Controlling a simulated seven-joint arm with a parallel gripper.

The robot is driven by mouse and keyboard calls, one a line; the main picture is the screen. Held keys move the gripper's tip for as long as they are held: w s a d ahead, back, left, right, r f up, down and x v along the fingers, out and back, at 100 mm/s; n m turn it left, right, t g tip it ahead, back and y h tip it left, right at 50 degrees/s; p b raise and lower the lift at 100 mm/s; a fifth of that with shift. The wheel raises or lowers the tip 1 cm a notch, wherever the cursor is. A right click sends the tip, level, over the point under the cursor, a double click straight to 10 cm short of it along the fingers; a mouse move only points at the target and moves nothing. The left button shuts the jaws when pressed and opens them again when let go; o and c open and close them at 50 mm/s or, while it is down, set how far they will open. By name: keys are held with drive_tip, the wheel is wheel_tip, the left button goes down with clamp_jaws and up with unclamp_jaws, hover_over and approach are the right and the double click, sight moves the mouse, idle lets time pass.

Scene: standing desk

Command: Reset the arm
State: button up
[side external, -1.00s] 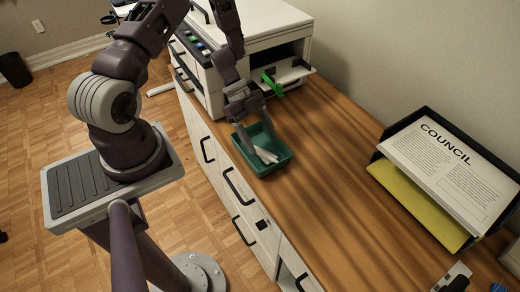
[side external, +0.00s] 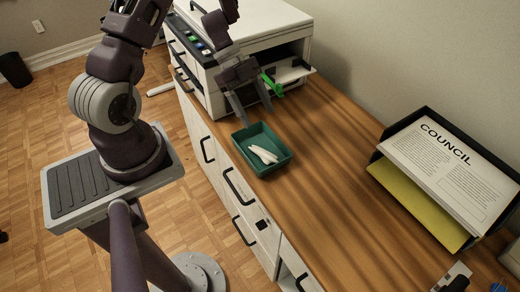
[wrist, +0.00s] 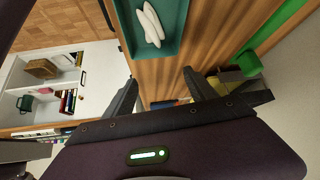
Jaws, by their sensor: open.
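My gripper (side external: 258,117) is open and empty above the back edge of a green tray (side external: 281,164). The tray sits on the wooden desk and holds a few white, stick-like pieces (side external: 263,154). In the wrist view my gripper (wrist: 160,82) shows its two fingers spread wide, with nothing between them. The tray (wrist: 178,38) and the white pieces (wrist: 152,25) lie beyond the fingertips at the top of that view.
A white printer (side external: 262,35) with a green part (side external: 272,84) stands right behind my gripper. A black paper tray (side external: 427,110) with a "COUNCIL" sheet (side external: 440,160) and a yellow folder (side external: 415,204) is at right. The middle of the desk (side external: 330,175) is clear.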

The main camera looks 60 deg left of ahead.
drive_tip(key=w+a+r+n+t+y, duration=0.25)
drive_tip(key=w+r+t+y, duration=0.35)
drive_tip(key=w+r, duration=0.5)
drive_tip(key=s+r+n+t+y, duration=0.1)
drive_tip(key=s+r+n+y, duration=0.25)
drive_tip(key=r, duration=0.35)
drive_tip(key=s+r+n+t+y, duration=0.1)
drive_tip(key=s+r+n+y, duration=0.1)
drive_tip(key=r+n, duration=0.35)
drive_tip(key=s+d+n+g+h, duration=0.1)
drive_tip(key=s+d, duration=0.3)
drive_tip(key=s, duration=0.3)
drive_tip(key=s+d+r+n+g+h, duration=0.1)
drive_tip(key=s+d+n, duration=0.1)
drive_tip(key=s+d, duration=0.2)
drive_tip(key=s+d+n+g+h, duration=0.1)
drive_tip(key=s+d, duration=0.3)
drive_tip(key=s, duration=0.6)
drive_tip(key=shift+s+d+r+g+h, duration=0.2)
drive_tip(key=shift+s+d+g+h, duration=0.15)
drive_tip(key=shift+h, duration=0.2)
drive_tip(key=shift+a, duration=0.1)
